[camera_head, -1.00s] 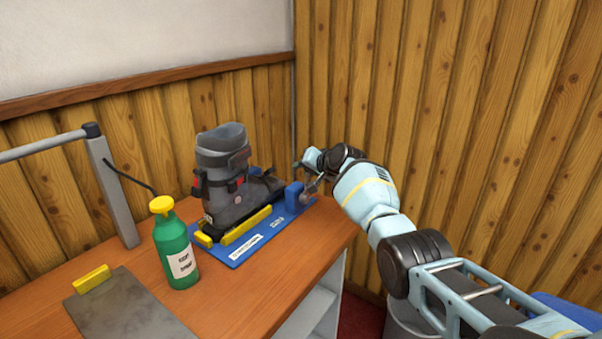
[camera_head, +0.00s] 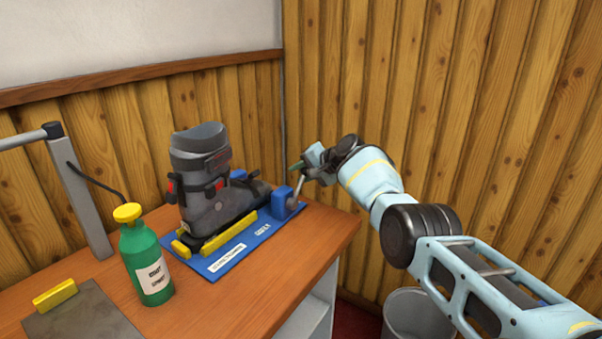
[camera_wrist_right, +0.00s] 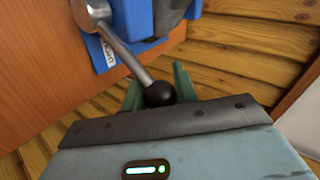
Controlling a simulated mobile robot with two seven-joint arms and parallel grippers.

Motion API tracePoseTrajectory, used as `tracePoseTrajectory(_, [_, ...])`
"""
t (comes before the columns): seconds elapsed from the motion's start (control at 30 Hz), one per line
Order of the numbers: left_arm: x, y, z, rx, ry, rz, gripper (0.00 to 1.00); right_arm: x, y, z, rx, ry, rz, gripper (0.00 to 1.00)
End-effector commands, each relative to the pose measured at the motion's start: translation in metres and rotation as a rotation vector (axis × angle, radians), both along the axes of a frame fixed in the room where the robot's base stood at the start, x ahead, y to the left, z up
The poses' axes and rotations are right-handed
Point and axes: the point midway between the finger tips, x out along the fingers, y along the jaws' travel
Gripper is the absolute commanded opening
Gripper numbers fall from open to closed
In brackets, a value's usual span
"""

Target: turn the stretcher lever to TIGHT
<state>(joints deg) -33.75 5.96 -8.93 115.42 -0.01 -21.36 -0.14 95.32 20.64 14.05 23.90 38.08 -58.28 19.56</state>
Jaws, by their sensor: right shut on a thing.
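The stretcher is a blue base (camera_head: 212,268) with a blue end block (camera_head: 281,203), and a grey boot (camera_head: 205,185) stands on it. Its metal lever (camera_head: 296,188) rises from the block, tilted up and to the right. In the right wrist view the lever (camera_wrist_right: 128,56) runs from a round hub to a black ball knob (camera_wrist_right: 160,94). My right gripper (camera_head: 302,168) is at the lever's upper end. Its green fingers (camera_wrist_right: 158,88) are shut on the knob, one on each side. The base's small labels are unreadable here. My left gripper is out of view.
A green spray bottle (camera_head: 147,262) with a yellow cap stands left of the base. A grey plate (camera_head: 85,318) with a yellow block (camera_head: 55,294) lies at the front left. A wooden wall rises close behind. The bench's right edge is near the block.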

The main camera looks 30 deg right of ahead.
Motion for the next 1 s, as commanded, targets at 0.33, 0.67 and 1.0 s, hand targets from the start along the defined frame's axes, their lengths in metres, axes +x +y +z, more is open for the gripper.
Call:
tracePoseTrajectory(0.33, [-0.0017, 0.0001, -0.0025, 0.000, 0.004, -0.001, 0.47, -0.0017, -0.0004, -0.0090, -0.006, 0.007, -0.003, 0.00])
tracePoseTrajectory(0.67, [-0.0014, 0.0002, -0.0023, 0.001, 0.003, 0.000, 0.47, -0.0022, 0.0000, -0.0105, -0.006, 0.010, -0.001, 0.00])
tracePoseTrajectory(1.0, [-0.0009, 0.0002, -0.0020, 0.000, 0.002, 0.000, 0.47, -0.0015, 0.0007, -0.0075, -0.004, 0.006, -0.001, 0.50])
